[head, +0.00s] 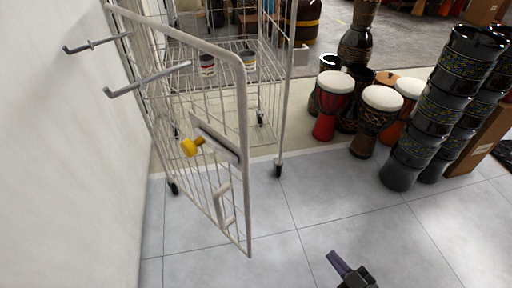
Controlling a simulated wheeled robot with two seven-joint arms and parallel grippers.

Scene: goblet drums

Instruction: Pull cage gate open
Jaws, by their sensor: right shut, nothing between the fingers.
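A white wire roll cage (271,108) stands on casters against the wall at the left. Its wire gate (207,183) stands swung out at an angle toward me, apart from the cage front on its near edge. A yellow knob (192,147) on a grey latch plate (217,143) sits on the gate, with a white handle (223,203) lower down. My right gripper (341,266) shows at the bottom edge, right of the gate and apart from it, shut and empty. My left gripper is not in view.
Two hooks (150,78) stick out at the upper left. Cups (207,65) stand on the cage shelf. Goblet drums (334,101) and stacked black drums (437,110) stand at the right. The tiled floor (300,215) between is clear.

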